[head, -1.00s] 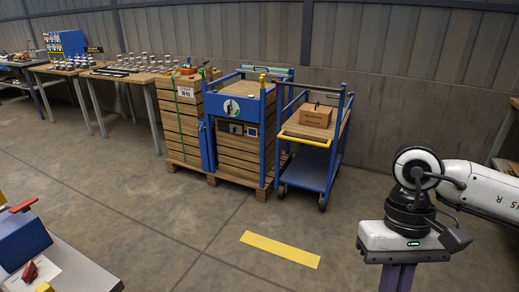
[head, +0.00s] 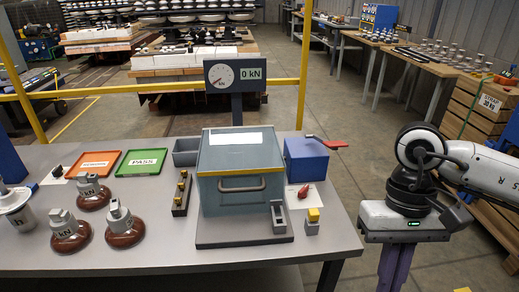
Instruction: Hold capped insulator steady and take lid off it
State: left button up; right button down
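Several insulators stand at the left of the grey table. Three have brown glossy discs and grey metal tops: a back one (head: 93,194), a front left one (head: 70,236) and a front right one (head: 124,231). My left gripper is not in view.
A grey test box (head: 241,198) with a handle stands mid-table, a 0 kN gauge (head: 222,77) behind it. An orange tray (head: 94,163) and a green PASS tray (head: 141,162) lie behind the insulators. A blue block (head: 306,160) with a red lever stands right. The table's front strip is clear.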

aim_at(124, 229)
jog(key=u, duration=1.3)
jog(key=i, duration=1)
